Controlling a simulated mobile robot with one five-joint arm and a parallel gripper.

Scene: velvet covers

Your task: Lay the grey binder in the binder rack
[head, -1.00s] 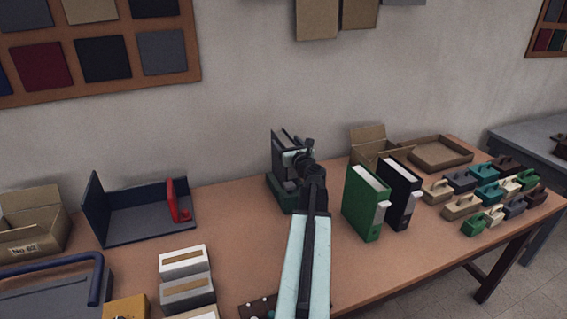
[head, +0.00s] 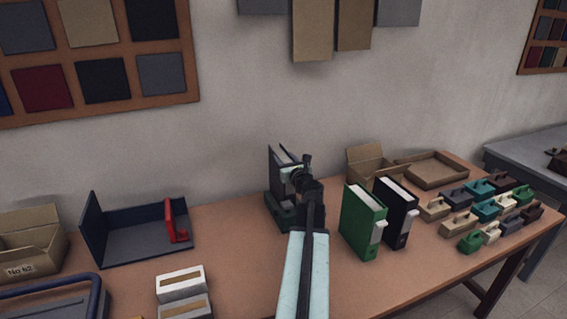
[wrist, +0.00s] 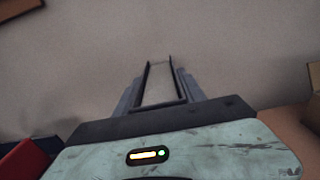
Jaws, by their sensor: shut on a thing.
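The grey binder (head: 277,165) stands upright near the back middle of the table, its pale page edge showing. My gripper (head: 294,174) is shut on it from the front. In the wrist view the binder (wrist: 160,82) sits end-on between the jaws. A dark green base (head: 278,209) is just under the binder; my arm partly hides it, and I cannot tell whether the two touch. A dark blue open rack (head: 138,247) with a tall left side and a red upright divider (head: 174,222) stands further left, likely the binder rack; it holds no binder.
A green binder (head: 360,222) and a black binder (head: 395,213) stand close to the right of my arm. An open carton (head: 368,166), a shallow tray (head: 432,170) and several small handled blocks (head: 483,210) fill the right. Pale boxes (head: 181,281) stand at front left.

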